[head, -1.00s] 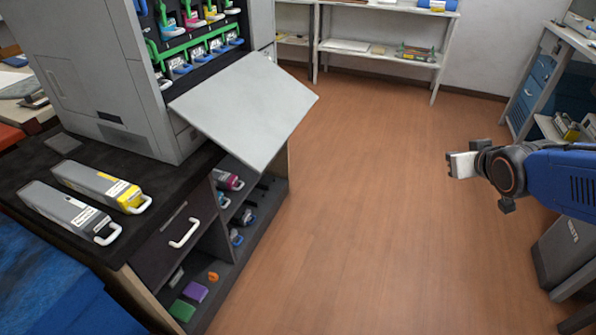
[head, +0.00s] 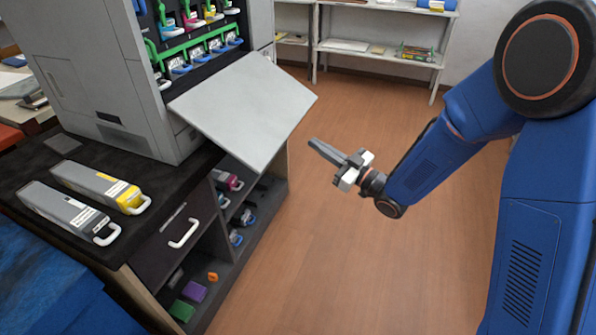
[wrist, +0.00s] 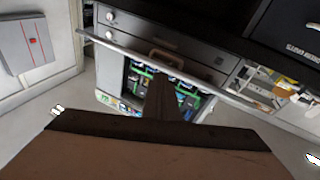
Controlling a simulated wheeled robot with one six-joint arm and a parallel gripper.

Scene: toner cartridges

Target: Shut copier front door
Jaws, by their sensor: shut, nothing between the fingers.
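The copier (head: 105,70) stands on a dark cabinet at the left of the head view. Its front door (head: 248,108) is a flat light-grey panel, hanging open and sloping outward over the floor. Behind it the bay shows green rails and coloured cartridge ends. My gripper (head: 316,147) is shut and empty, with its long grey fingers pointing left toward the door's outer edge. A gap shows between fingertips and door in the head view; I cannot tell their depth. In the wrist view my dark fingers (wrist: 178,98) overlap a bay with green parts.
Two toner cartridges, one grey (head: 70,212) and one yellow-marked (head: 102,187), lie on the cabinet top. Below are a drawer with a white handle (head: 184,233) and open shelves holding cartridges. A white shelf unit (head: 380,52) stands at the back. The floor between is clear.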

